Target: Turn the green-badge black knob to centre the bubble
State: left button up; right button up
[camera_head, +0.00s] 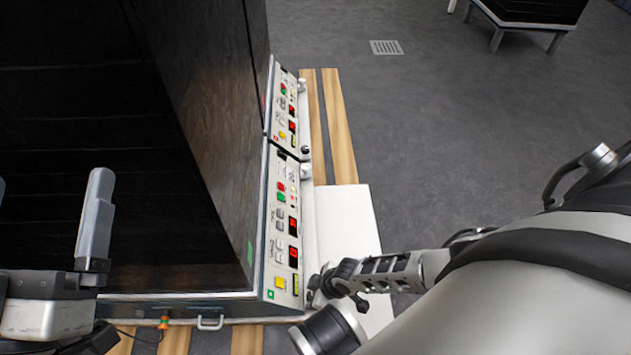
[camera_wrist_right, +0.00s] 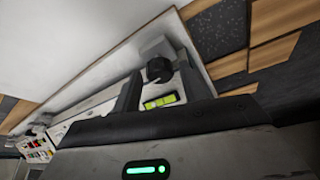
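The black knob (camera_wrist_right: 159,69) shows in the right wrist view, near the corner of the white base. My right gripper (camera_wrist_right: 160,66) has its two fingers apart, one on each side of the knob; I cannot tell whether they touch it. A yellow-green bubble vial (camera_wrist_right: 161,101) lies close by, and its bubble is too small to place. In the head view my right gripper (camera_head: 322,288) is at the near right corner of the machine, next to the green badge (camera_head: 270,295), and largely hides the knob. My left gripper (camera_head: 50,182) is open and empty at the left.
The near control panel (camera_head: 268,240) has red, green and yellow buttons; a second panel (camera_head: 279,120) lies beyond. The tall dark cabinet (camera_head: 190,120) fills the left. A white plate (camera_head: 360,215) and wooden strips (camera_head: 340,130) lie right of the machine. Grey floor (camera_head: 450,130) is free beyond.

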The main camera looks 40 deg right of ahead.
jog(key=c, duration=0.7)
jog(key=shift+o, duration=0.2)
jog(key=shift+f+b, duration=0.15)
jog(key=shift+b, duration=0.35)
jog(key=shift+w+d+n+b, duration=0.1)
jog(key=shift+n+b, duration=0.55)
jog(key=shift+n, duration=0.05)
jog(key=shift+y, duration=0.3)
pick_arm(q)
jog(key=r+m+h, duration=0.1)
jog(key=m+h, duration=0.1)
jog(key=s+r+m+h, duration=0.1)
jog(key=r+m+h, duration=0.1)
jog(key=m, duration=0.1)
jog(key=shift+s+r+t, duration=0.2)
jog(key=shift+r+t, duration=0.1)
jog(key=shift+t, duration=0.1)
pick_arm(e)
jog(key=o, duration=1)
jog(key=shift+c, duration=0.2)
